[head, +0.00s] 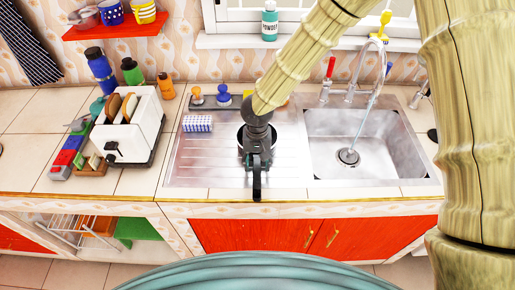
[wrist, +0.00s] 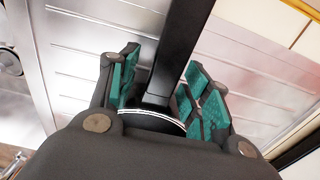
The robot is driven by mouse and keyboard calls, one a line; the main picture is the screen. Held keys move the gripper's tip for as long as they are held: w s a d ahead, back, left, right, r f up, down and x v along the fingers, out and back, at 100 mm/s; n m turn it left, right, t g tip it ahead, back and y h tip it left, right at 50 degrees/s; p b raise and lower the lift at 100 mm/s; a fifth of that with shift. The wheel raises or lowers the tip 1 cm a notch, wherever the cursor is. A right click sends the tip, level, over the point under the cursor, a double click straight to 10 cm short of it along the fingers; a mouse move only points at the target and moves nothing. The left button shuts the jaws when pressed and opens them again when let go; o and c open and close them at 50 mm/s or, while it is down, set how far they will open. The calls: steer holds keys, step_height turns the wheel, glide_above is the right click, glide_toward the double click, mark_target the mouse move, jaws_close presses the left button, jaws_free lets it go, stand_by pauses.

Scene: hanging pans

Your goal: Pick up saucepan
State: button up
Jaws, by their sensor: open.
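The saucepan (head: 241,140) stands on the metal draining board, mostly hidden behind my gripper in the head view. Its black handle (head: 257,188) points toward the front counter edge. My gripper (head: 257,160) is over the handle, pointing down. In the wrist view the black handle (wrist: 182,50) runs between the green finger pads of my gripper (wrist: 165,92). The pads are apart, one on each side of the handle, and are not visibly closed on it. The pan's bowl is largely hidden in the wrist view.
The sink (head: 365,145) with a running tap is to the right. A blue-patterned sponge (head: 198,124) lies left of the pan. A white toaster (head: 130,125) stands further left. The draining board (head: 195,165) is bare at its front left.

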jaws_close()
steer(key=shift+r, duration=0.2)
stand_by(0.3)
